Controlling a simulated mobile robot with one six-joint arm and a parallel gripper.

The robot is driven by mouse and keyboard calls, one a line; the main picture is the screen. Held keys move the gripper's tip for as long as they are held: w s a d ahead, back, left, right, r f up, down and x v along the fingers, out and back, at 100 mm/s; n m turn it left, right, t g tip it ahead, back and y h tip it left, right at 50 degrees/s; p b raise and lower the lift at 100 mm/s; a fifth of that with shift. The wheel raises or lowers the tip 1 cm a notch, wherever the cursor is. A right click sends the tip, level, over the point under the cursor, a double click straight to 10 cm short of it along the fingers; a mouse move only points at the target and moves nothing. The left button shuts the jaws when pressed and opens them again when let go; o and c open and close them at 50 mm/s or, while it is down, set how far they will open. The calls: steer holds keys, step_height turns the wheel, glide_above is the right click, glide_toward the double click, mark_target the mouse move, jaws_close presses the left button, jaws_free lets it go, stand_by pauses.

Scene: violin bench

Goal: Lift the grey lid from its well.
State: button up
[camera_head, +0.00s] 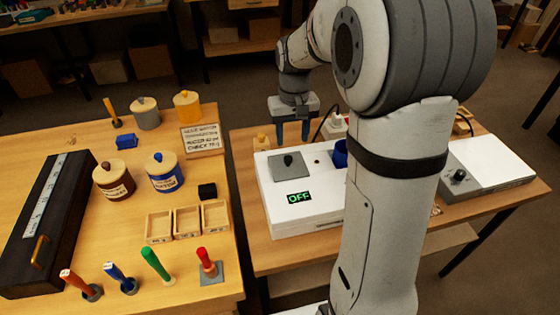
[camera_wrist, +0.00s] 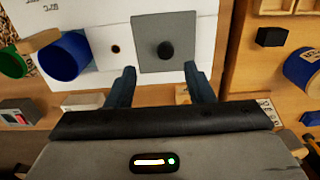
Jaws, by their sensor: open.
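The grey lid (camera_head: 287,167) is a flat square plate with a dark round knob. It lies on top of the white box (camera_head: 310,217), over its well, which is hidden. In the wrist view the lid (camera_wrist: 148,52) and its knob show just beyond my fingers. My gripper (camera_head: 292,131) is open and empty. In the head view it hangs behind the lid, near the back edge of the white box. In the wrist view the fingertips of my gripper (camera_wrist: 160,70) are spread apart, short of the knob and to either side of it. They do not appear to touch the lid.
The white box has an OFF display (camera_head: 299,198) and a small dark hole. A blue cup (camera_head: 340,154) stands right of the lid, partly behind my arm. Jars, wooden trays (camera_head: 187,223) and brushes stand on the left table. A white device with a knob (camera_head: 490,163) is at right.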

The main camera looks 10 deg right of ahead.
mark_target(288, 158)
steer(key=f, duration=0.7)
steer(key=shift+w+a+f, duration=0.15)
steer(key=shift+w+a, duration=0.05)
steer(key=shift+a, duration=0.2)
jaws_close()
